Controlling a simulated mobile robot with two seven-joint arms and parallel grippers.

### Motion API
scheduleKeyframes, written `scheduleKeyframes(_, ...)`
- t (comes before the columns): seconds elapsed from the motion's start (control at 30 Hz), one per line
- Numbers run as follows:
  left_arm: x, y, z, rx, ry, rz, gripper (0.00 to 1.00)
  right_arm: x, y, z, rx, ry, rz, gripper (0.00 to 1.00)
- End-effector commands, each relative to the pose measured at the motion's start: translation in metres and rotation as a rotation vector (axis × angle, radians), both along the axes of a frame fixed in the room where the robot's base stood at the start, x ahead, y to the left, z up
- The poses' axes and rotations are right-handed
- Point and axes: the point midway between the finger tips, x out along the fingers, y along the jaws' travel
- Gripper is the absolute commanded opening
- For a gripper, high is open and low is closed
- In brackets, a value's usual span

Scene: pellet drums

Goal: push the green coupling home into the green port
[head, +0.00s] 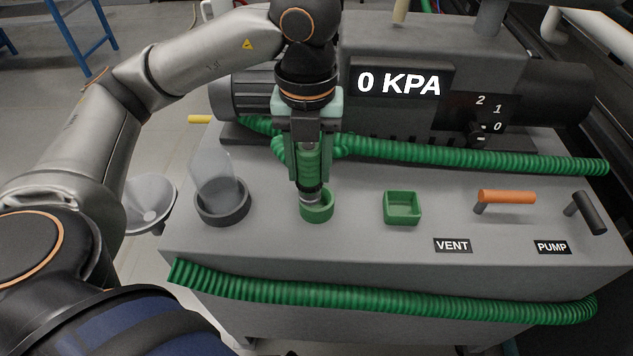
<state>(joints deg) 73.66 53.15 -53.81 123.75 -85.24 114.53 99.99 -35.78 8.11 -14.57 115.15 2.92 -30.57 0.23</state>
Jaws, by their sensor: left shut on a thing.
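My left gripper (309,175) is shut on the green coupling (311,165), which is ribbed and stands upright between the fingers. The coupling's lower end is at the mouth of the round green port (317,208) on the grey bench top. The gripper partly hides the coupling, and I cannot tell how deep its end sits in the port. A green ribbed hose (440,155) runs right from near the coupling, behind the gripper. My right gripper is not in view.
A clear cylinder stands in a dark ring (223,208) left of the port. A square green holder (402,208) is to the right, then an orange handle (507,197) and a black handle (587,212). The gauge (400,82) reads 0 KPA. Another green hose (380,300) crosses the bench's front.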

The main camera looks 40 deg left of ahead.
Motion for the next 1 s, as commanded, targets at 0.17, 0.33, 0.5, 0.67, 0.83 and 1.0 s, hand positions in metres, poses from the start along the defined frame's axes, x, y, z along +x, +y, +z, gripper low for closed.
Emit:
scheduleKeyframes(0.17,0.016,0.003,-0.018,0.0,-0.001,0.001,0.0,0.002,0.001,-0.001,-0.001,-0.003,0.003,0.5)
scheduleKeyframes(0.33,0.022,0.004,-0.026,0.0,-0.001,0.001,0.0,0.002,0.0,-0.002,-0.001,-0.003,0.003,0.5)
scheduleKeyframes(0.5,0.026,0.005,-0.052,0.0,0.001,0.001,0.0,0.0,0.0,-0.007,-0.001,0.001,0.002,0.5)
scheduleKeyframes(0.67,0.026,0.005,-0.061,0.0,-0.004,0.0,0.0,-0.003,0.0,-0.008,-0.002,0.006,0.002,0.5)
scheduleKeyframes(0.83,0.026,0.005,-0.061,0.0,-0.004,0.0,0.0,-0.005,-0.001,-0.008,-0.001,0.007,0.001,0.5)
scheduleKeyframes(1.0,0.026,0.005,-0.067,-0.001,-0.003,0.0,0.0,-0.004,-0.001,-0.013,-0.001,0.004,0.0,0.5)
